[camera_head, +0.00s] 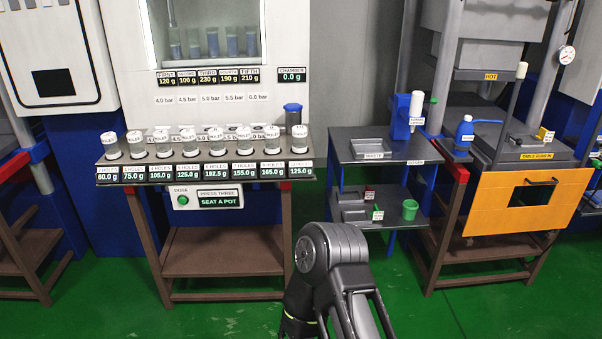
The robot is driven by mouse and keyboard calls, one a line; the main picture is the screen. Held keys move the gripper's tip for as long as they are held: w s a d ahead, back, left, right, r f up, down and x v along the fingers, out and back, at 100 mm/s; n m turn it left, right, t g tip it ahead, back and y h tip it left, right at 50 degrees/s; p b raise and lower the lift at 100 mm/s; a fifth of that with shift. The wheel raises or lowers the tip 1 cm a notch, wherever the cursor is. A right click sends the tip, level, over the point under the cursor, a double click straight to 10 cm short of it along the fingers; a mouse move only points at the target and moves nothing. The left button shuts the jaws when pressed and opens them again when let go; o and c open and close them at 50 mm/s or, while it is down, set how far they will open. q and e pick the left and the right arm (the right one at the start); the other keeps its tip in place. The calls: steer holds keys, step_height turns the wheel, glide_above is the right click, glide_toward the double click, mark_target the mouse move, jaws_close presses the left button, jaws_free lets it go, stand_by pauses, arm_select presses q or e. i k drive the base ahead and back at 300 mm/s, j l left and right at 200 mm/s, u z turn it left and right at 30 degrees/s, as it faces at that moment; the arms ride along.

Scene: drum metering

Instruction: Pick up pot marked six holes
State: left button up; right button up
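A row of several small pots with white lids and dark-tinted clear bodies stands upright on the grey shelf (205,160) of the dosing machine. They include a pot at the left end (110,147), a pot near the middle (216,145) and a pot at the right end (299,141). The lid markings and hole counts on the plates are too small to read surely, so I cannot tell which pot is marked six holes. One of my dark arm links (333,246) rises at the bottom centre, well below and right of the pots. Neither gripper's fingertips show.
A blue-capped container (293,113) stands behind the right end of the row. To the right is a two-level grey bench (350,146) with a green cup (410,209). Further right is a table with an orange panel (513,202). Green floor lies open between them.

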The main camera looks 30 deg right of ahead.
mark_target(216, 134)
steer(key=z, duration=0.5)
steer(key=i+z, duration=0.5)
steer(key=i+j+z, duration=0.2)
steer(key=i+z, duration=0.15)
steer(key=z, duration=0.15)
steer(key=i+j+z, duration=0.15)
steer(key=i+j, duration=0.7)
steer(key=i, duration=0.1)
